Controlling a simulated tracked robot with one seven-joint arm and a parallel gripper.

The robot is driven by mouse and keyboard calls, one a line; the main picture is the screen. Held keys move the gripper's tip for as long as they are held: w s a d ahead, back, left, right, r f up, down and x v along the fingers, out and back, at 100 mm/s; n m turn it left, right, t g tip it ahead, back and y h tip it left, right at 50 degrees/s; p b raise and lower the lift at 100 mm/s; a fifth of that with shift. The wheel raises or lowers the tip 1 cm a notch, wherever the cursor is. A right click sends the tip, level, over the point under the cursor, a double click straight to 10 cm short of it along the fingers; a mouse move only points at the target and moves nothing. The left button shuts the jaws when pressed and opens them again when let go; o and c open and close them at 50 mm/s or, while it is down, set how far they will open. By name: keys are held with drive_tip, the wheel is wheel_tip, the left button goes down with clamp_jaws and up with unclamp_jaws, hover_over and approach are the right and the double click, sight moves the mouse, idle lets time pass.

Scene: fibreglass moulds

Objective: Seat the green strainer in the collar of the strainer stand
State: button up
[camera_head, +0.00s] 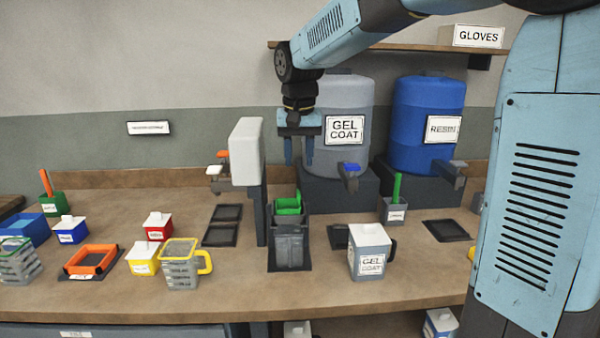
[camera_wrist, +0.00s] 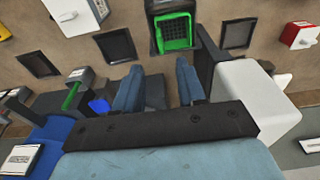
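The green strainer (camera_head: 288,206) is at the top of the dark grey strainer stand (camera_head: 272,238), near the table's middle. In the wrist view the strainer (camera_wrist: 174,43) shows as a square green rim around dark mesh, within the outline of the stand's collar (camera_wrist: 152,8). I cannot tell whether it sits fully down or level. My gripper (camera_head: 299,162) hangs above and behind the strainer, pointing down, clear of it. In the wrist view its two fingers (camera_wrist: 159,90) are apart with nothing held between them.
A white box on a post (camera_head: 247,150) stands close left of my gripper. The gel coat drum (camera_head: 345,100) and blue resin drum (camera_head: 428,105) stand behind. A gel coat jug (camera_head: 370,250) is right of the stand; a yellow-handled jug (camera_head: 180,265) is left.

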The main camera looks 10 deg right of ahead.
drive_tip(key=shift+s+r, duration=0.2)
drive_tip(key=shift+r, duration=0.55)
drive_tip(key=s+d+f+t, duration=0.2)
drive_tip(key=s+d, duration=0.6)
drive_tip(key=s, duration=0.4)
drive_tip(key=s+d+f+t, duration=0.1)
drive_tip(key=s+d+t, duration=0.1)
drive_tip(key=s+d, duration=0.6)
drive_tip(key=s, duration=0.4)
drive_tip(key=shift+d+f, duration=0.15)
drive_tip(key=shift+f, duration=0.2)
